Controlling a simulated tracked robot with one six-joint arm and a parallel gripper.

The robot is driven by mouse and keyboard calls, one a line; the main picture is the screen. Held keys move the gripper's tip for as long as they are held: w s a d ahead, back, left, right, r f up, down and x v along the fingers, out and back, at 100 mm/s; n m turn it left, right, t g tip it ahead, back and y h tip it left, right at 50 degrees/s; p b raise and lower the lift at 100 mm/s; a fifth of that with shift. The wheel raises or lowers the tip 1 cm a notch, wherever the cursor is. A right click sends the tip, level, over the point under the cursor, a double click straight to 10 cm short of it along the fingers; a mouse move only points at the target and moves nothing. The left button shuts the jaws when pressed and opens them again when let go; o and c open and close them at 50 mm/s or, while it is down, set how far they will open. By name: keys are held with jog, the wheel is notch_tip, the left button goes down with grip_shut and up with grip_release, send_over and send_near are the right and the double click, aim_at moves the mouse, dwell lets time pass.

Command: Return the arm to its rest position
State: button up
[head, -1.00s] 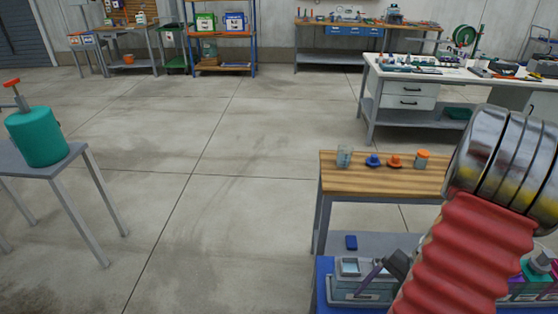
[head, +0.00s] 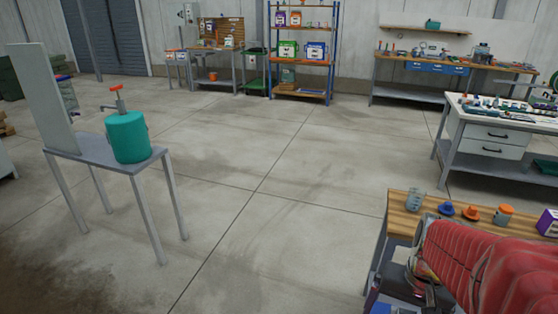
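My arm shows only in part in the head view, as a red ribbed sleeve (head: 490,265) at the lower right corner. It covers the near part of a wooden-topped bench (head: 402,221). Dark and metallic parts show at the sleeve's left end, but I cannot make out gripper fingers among them. Whether my gripper holds anything is hidden.
The bench holds a clear beaker (head: 413,200), blue (head: 446,209) and orange (head: 472,213) fittings and an orange-capped jar (head: 503,214). A teal tank (head: 128,137) stands on a grey table (head: 90,150) at left. The floor between is clear.

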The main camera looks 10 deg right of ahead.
jog(key=w+a+r+n+t, duration=0.1)
jog(key=a+r+n+t, duration=0.1)
jog(key=a+r, duration=0.4)
jog(key=w+a+r+n+t, duration=0.1)
jog(key=a+r+n+t, duration=0.2)
jog(key=a, duration=0.8)
notch_tip(320, 180, up, 3)
jog(key=shift+r+n, duration=0.1)
jog(key=shift+n, duration=1.1)
